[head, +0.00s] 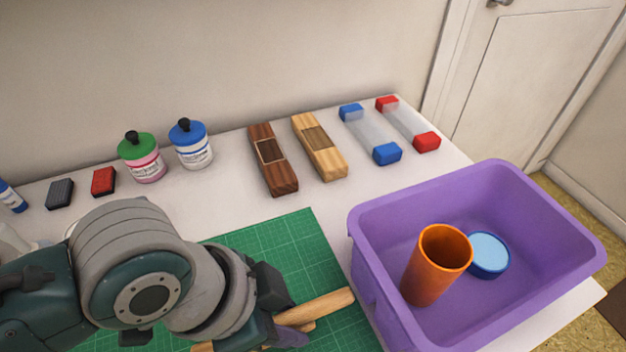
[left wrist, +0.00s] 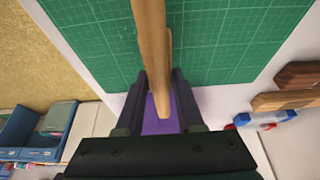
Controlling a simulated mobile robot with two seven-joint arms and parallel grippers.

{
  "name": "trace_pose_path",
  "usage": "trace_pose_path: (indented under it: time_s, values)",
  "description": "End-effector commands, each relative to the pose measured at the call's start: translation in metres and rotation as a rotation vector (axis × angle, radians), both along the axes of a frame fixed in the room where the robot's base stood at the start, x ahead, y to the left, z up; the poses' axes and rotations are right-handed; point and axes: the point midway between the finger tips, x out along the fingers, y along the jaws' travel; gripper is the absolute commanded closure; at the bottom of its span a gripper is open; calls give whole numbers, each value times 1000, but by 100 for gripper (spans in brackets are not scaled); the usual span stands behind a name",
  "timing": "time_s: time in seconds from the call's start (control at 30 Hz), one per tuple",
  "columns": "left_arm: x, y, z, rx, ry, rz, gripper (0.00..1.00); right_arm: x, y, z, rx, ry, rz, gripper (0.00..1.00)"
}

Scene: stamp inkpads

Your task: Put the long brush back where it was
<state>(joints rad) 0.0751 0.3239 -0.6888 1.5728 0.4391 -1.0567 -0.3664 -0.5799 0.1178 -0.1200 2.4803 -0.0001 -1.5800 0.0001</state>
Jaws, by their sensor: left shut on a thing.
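My left gripper (head: 290,332) is shut on a long wooden piece, which I take to be the long brush (head: 322,306). Its pale wooden handle points right, towards the purple tub, above the green mat. In the left wrist view the handle (left wrist: 153,55) runs between the fingers of my left gripper (left wrist: 163,78), its rounded end near the palm. The brush's head is not clearly seen; the arm hides part of it in the head view. My right gripper is not in view.
The purple tub (head: 590,240) holds an orange cup (head: 430,270) and a round blue pad (head: 489,254). A green cutting mat (head: 300,240) covers the middle. Behind it lie dark (head: 275,175) and light (head: 325,155) wooden blocks, clear tubes, ink bottles (head: 142,158) and small pads (head: 104,181).

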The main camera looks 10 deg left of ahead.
Motion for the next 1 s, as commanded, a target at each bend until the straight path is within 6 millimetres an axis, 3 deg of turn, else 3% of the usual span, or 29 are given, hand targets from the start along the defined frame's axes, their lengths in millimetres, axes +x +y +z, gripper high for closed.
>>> trace_pose_path:
  time_s: [0.03, 0.13, 0.53, 0.57, 0.8, 1.0]
  values:
    - [0, 0, -13, 0, 2, 1, 100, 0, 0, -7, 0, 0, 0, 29]
    - [0, 0, -22, -1, 1, 0, 100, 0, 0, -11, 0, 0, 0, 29]
    - [0, 0, -26, 0, 0, 0, 100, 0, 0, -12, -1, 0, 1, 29]
    - [0, 0, -26, 0, 0, 0, 61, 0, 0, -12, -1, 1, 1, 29]
    - [0, 0, -25, 0, 0, 0, 34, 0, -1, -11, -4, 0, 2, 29]
    - [0, 0, -25, 0, 0, 0, 34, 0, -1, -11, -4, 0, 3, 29]
